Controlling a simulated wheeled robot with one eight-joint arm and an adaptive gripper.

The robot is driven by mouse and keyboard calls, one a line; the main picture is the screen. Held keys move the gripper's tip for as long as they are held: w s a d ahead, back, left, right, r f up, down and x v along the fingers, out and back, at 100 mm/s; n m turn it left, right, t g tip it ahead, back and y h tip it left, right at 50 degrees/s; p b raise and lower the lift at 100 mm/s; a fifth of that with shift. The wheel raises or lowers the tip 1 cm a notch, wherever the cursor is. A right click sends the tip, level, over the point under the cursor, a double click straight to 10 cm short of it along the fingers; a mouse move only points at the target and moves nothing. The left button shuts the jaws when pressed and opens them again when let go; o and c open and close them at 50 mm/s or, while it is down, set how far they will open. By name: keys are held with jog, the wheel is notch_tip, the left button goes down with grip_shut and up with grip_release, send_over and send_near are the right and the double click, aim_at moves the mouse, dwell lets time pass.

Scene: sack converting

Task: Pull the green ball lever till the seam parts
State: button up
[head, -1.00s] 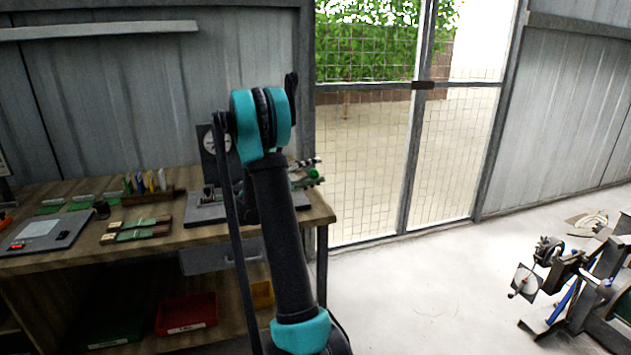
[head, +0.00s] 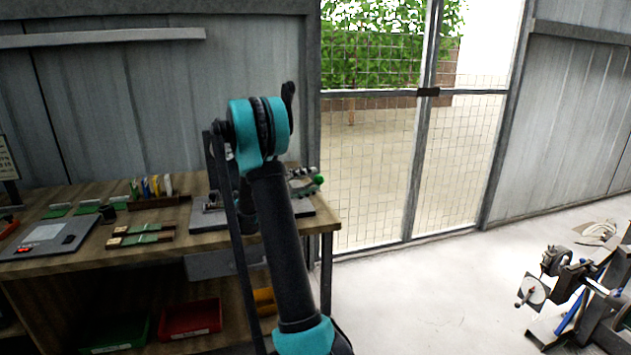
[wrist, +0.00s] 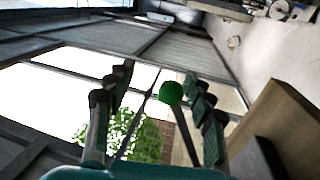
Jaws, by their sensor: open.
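The green ball (wrist: 171,93) of the lever shows in the wrist view between the two fingers of my gripper (wrist: 160,95), nearer the right finger. The fingers are apart, and I cannot tell whether either touches the ball. In the head view the green ball (head: 319,180) is small, at the right end of the workbench, on a device (head: 302,207) partly hidden behind my arm. My gripper is hidden in the head view. The seam cannot be made out in either view.
The wooden workbench (head: 90,257) holds a grey panel (head: 48,236), green-and-wood strips (head: 141,235) and a rack of coloured items (head: 152,200). Red (head: 190,318) and green bins (head: 118,335) sit below. A wheeled machine (head: 565,285) stands at right. The floor between is clear.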

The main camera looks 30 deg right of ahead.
jog(key=s+v, duration=0.1)
jog(key=v, duration=1.5)
jog(key=shift+a+r, duration=0.15)
jog(key=shift+a, duration=0.15)
dwell(0.9)
